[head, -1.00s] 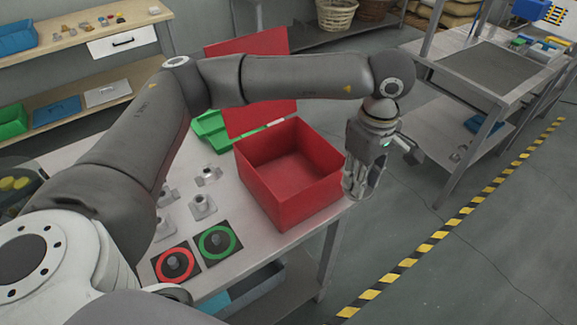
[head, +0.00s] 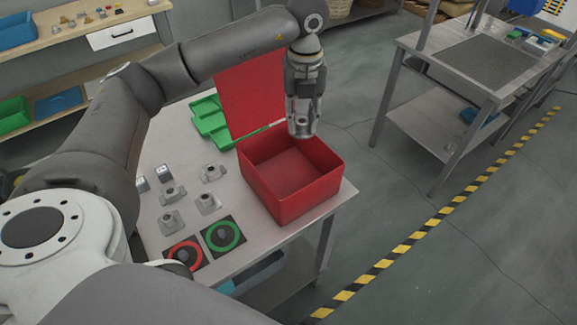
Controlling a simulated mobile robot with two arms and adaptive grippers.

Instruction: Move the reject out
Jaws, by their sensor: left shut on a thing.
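My left gripper (head: 301,127) points down over the back right part of the open red box (head: 291,205). It is shut on a small grey part, which is hard to make out against the grey fingers. The box's inside looks empty where I can see it, and its lid (head: 250,101) stands up at the back. Several grey metal parts (head: 207,203) stand on the table left of the box. My right gripper is out of view.
Green trays (head: 209,122) lie behind the box on the pale table (head: 240,190). A shelf with bins stands at the back left. Another workbench (head: 420,51) stands at the right, with open floor and a yellow-black stripe (head: 415,236) between.

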